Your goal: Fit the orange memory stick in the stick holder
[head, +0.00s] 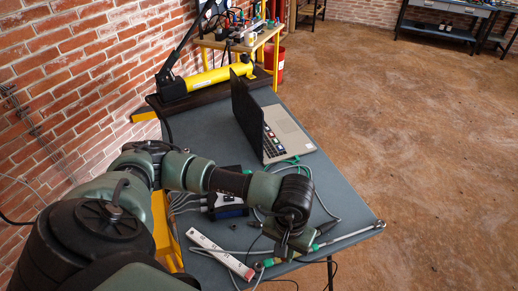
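I cannot make out the orange memory stick or the stick holder in the head view. My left arm reaches in from the left over the grey table (340,200). Its wrist bends downward near the table's front right part, and my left gripper (285,246) is low over the cables there. The fingers are small and dark against the clutter, so their opening and anything between them cannot be told. My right gripper is not in view.
A laptop (285,132) stands open on the table. A dark data box (227,207), a white power strip (219,254), loose cables and a long metal rod (350,236) surround the gripper. A yellow pump (208,78) stands behind, along the brick wall.

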